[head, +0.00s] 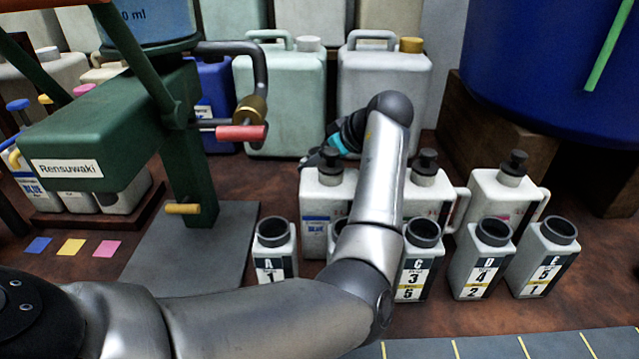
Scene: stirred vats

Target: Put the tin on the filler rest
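Several small white tins with open black necks stand in a row: tin A (275,255), tin C (418,262), tin D (482,262) and tin E (542,260). Another tin (337,232) between A and C is mostly hidden behind my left arm. The grey plate (225,228) below the green filler (120,125) looks like the filler rest, and its visible part is bare. My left gripper (318,160) is at the dark cap of the BLUE jug, beyond the tins. Its fingers are too hidden to read. My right gripper is out of view.
White capped jugs stand behind the tins, including the BLUE jug (314,210) and one at right (497,195). Large canisters (385,85) and a blue vat (545,70) stand at the back. A grey strip with yellow lines (490,345) lies in front.

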